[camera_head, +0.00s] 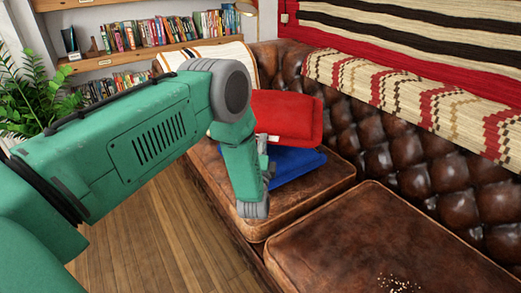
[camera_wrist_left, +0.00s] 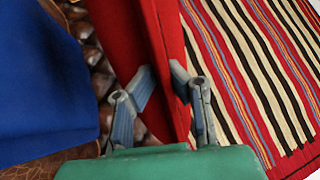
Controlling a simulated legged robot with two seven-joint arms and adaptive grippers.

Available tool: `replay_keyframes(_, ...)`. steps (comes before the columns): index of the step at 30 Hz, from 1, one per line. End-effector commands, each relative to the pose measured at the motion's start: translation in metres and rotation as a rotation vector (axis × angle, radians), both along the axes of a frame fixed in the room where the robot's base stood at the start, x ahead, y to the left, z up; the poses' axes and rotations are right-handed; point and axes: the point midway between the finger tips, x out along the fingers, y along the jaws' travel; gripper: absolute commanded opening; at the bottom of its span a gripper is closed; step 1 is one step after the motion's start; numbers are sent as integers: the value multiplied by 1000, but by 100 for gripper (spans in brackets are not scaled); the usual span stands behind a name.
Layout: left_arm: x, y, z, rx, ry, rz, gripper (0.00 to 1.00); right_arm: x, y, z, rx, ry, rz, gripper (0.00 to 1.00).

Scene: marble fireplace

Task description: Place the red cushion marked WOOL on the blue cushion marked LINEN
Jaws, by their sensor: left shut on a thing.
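The red cushion (camera_head: 287,117) is in the head view, above and partly over the blue cushion (camera_head: 295,162), which lies on the brown leather seat. No lettering is readable on either cushion. My left gripper (camera_head: 264,150) is at the red cushion's near side, and my arm hides part of both cushions. In the left wrist view the left gripper (camera_wrist_left: 160,90) is shut on an edge of the red cushion (camera_wrist_left: 135,40). The blue cushion (camera_wrist_left: 40,80) shows at the left there, apart from the fingers. I cannot tell whether the two cushions touch. My right gripper is not in view.
The tufted leather sofa back (camera_head: 400,150) rises behind the seat, with a striped throw (camera_head: 430,105) over it. The near seat cushion (camera_head: 370,240) is mostly clear, with some crumbs (camera_head: 398,283). Bookshelves (camera_head: 150,50) and a plant (camera_head: 30,95) stand at the left.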

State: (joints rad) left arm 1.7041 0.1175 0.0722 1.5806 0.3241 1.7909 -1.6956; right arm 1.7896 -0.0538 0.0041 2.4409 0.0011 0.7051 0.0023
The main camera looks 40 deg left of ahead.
Motion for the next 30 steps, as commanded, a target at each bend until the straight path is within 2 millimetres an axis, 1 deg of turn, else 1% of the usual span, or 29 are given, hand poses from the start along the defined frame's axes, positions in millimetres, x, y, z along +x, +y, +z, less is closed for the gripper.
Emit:
replay_keyframes(1,-1,3,-15,1,-1,3,0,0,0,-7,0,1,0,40)
replay_keyframes(4,0,3,-34,0,-1,4,0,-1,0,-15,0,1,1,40)
replay_keyframes(7,0,2,-45,1,-3,2,0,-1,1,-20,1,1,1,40)
replay_keyframes(13,0,0,-56,4,-4,1,0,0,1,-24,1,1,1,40)
replay_keyframes(19,0,2,-86,2,-1,2,0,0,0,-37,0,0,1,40)
replay_keyframes(21,0,3,-88,2,-3,2,0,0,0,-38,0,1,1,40)
replay_keyframes(28,0,2,-87,2,-2,1,0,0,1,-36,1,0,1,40)
replay_keyframes(30,0,2,-89,0,3,2,27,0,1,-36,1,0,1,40)
